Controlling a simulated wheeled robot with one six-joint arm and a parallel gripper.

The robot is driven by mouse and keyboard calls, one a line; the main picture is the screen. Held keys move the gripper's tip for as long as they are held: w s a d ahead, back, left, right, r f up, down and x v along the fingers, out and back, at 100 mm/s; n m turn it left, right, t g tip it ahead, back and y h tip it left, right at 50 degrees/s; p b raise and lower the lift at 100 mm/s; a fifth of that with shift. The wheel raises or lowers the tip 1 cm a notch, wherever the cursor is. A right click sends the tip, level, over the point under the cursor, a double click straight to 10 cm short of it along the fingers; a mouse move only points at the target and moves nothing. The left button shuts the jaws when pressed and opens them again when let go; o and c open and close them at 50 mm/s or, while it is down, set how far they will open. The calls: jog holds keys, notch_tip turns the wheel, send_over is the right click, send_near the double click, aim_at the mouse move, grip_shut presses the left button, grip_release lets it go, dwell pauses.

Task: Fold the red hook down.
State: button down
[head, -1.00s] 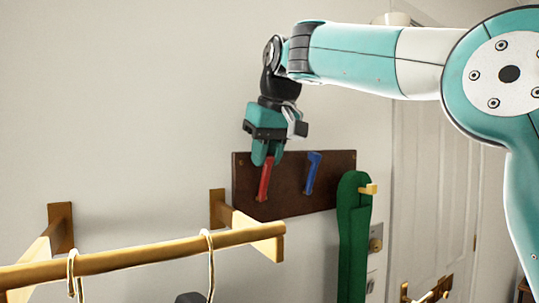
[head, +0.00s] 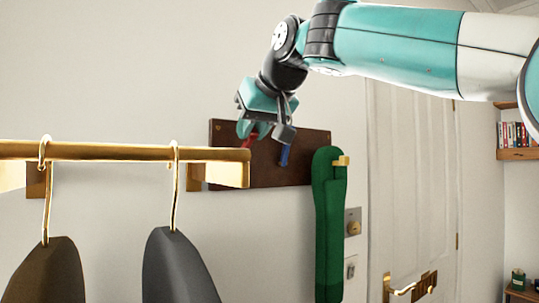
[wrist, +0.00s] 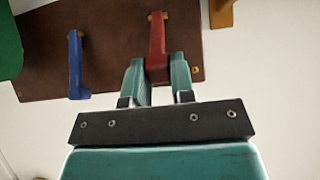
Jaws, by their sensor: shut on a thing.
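The red hook (wrist: 157,45) is on a dark brown board (wrist: 120,45) on the wall. In the wrist view it runs between the two teal fingers of my gripper (wrist: 160,80), which is shut on its near end. In the head view my gripper (head: 250,131) is at the board's upper left, and only a small part of the red hook (head: 250,141) shows. The rest is hidden behind the gripper and the rail end. The blue hook (wrist: 75,65) is beside it on the same board, apart from the fingers; it also shows in the head view (head: 285,156).
Dark garments (head: 178,270) hang below. A green strap (head: 329,220) hangs right of the board. A white door (head: 410,200) stands farther right.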

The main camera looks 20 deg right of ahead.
notch_tip(320, 180, down, 6)
jog(key=s+t+y+b, duration=0.2)
jog(key=t+b, duration=0.5)
jog(key=b, duration=1.2)
jog(key=shift+s+d+b, duration=0.3)
jog(key=shift+d+b, duration=0.05)
jog(key=shift+d, duration=0.05)
jog(key=shift+t+y, duration=0.3)
jog(key=c, duration=1)
grip_release()
jog(key=shift+o, duration=0.2)
jog(key=shift+s, duration=0.1)
